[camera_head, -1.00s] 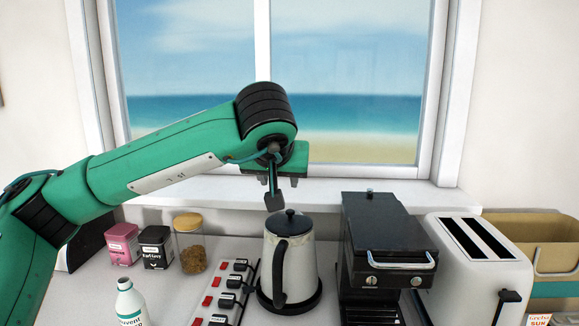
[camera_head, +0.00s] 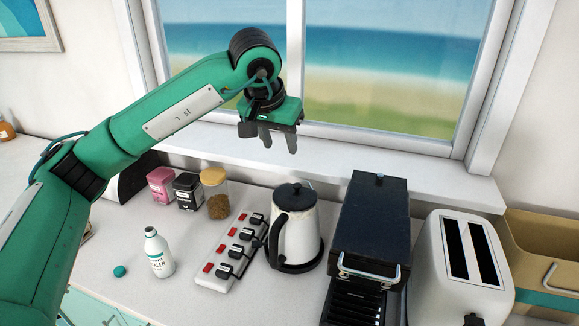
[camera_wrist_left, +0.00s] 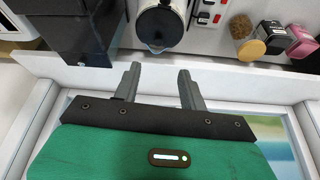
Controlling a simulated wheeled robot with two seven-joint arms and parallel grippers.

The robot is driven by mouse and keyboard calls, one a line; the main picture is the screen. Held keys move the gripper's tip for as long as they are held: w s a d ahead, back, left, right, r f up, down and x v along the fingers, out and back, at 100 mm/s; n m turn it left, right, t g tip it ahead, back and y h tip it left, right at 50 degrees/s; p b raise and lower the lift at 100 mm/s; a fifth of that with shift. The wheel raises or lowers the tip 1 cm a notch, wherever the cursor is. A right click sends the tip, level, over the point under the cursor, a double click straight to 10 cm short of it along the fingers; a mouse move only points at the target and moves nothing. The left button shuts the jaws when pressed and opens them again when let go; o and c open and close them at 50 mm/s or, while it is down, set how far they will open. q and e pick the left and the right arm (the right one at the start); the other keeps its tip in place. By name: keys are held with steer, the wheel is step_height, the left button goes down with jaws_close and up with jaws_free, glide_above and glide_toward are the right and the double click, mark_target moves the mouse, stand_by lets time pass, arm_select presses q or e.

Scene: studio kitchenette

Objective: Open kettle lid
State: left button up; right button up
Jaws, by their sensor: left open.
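The kettle (camera_head: 301,235) stands upright on its dark base on the counter, with a white body, a black handle on its left side and a black lid (camera_head: 294,196) with a small knob. The lid looks closed. My left gripper (camera_head: 279,142) is above and behind the kettle, near the window sill, open and empty, apart from the lid. In the left wrist view its two fingers (camera_wrist_left: 157,84) are spread, and the kettle (camera_wrist_left: 160,27) shows beyond them at the top, partly cut off. My right gripper is not in view.
A black appliance (camera_head: 370,230) and a white toaster (camera_head: 462,260) stand right of the kettle. A power strip (camera_head: 232,250) lies to its left, with a jar (camera_head: 215,195), tins and a white bottle (camera_head: 158,252) farther left. The window is close behind the gripper.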

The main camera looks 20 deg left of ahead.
arm_select(q)
steer(key=p+x, duration=0.3)
steer(key=x, duration=0.7)
steer(key=shift+w+d+f+p, duration=0.15)
steer(key=shift+w+f+p, duration=0.1)
steer(key=shift+p, duration=0.1)
steer(key=shift+w+f, duration=0.15)
steer(key=shift+f, duration=0.4)
jaws_close()
jaws_free()
stand_by(0.3)
